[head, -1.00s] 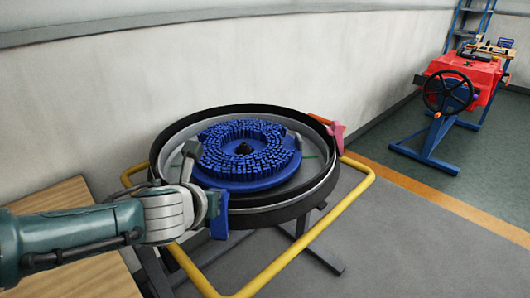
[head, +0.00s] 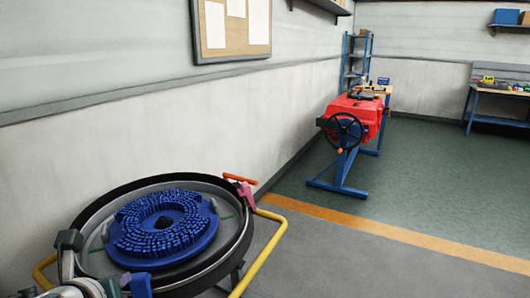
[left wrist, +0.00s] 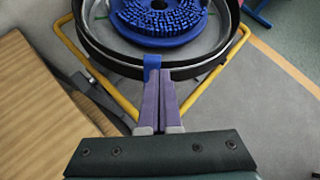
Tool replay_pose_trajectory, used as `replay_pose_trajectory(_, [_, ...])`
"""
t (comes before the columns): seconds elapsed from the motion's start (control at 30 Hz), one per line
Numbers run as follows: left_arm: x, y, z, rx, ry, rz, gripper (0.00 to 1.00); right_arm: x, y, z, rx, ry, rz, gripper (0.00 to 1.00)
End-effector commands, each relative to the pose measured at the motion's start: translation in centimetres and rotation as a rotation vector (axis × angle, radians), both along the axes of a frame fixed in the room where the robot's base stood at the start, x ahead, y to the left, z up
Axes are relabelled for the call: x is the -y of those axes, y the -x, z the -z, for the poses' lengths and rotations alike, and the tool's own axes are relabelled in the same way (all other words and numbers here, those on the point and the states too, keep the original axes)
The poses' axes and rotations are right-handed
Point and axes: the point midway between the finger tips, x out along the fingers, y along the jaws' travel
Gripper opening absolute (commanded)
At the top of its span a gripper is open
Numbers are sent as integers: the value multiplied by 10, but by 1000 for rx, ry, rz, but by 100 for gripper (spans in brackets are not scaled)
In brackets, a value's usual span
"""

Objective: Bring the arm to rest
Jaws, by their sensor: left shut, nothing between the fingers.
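My left arm comes in at the bottom left of the head view, with its wrist (head: 88,288) just below the round tank (head: 232,255). In the left wrist view my left gripper (left wrist: 164,78) shows two purple fingers pressed together, with nothing between them. Their tips are close to a blue tab (left wrist: 152,62) at the tank's near rim; I cannot tell whether they touch it. The blue round brush (head: 163,222) lies flat in the tank. My right gripper is in neither view.
A yellow rail (head: 262,250) runs around the tank, and a pink-red lever (head: 246,192) sticks out at its rim. A wooden top (left wrist: 40,110) lies left of the tank. A red machine with a handwheel (head: 344,131) stands farther back. The floor between is clear.

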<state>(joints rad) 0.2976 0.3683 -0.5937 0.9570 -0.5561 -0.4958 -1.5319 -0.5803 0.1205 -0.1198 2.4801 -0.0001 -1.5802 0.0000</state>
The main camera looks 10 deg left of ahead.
Motion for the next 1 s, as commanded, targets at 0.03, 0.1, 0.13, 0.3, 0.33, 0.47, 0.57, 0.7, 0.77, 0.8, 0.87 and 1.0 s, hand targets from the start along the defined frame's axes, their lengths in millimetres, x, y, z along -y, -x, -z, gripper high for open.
replay_pose_trajectory(0.03, [16,11,3,13,113,-80,0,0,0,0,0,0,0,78])
replay_pose_trajectory(0.1, [36,31,2,34,309,-250,0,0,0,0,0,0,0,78])
replay_pose_trajectory(0.13, [44,41,2,39,402,-336,0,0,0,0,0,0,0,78])
replay_pose_trajectory(0.3, [79,108,-13,50,904,-880,0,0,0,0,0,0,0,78])
replay_pose_trajectory(0.33, [83,121,-18,49,978,-976,0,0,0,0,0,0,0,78])
replay_pose_trajectory(0.47, [95,168,-38,44,1225,-1347,0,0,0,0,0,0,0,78])
replay_pose_trajectory(0.57, [100,198,-55,44,1347,-1580,0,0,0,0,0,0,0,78])
replay_pose_trajectory(0.7, [104,236,-79,50,1464,-1865,0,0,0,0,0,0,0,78])
replay_pose_trajectory(0.77, [106,252,-90,57,1499,-1976,0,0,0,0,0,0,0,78])
replay_pose_trajectory(0.8, [106,262,-97,63,1519,-2051,0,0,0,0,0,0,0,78])
replay_pose_trajectory(0.87, [106,259,-126,64,1518,-2045,0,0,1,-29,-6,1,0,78])
replay_pose_trajectory(1.0, [106,259,-165,64,1517,-2040,0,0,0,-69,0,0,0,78])
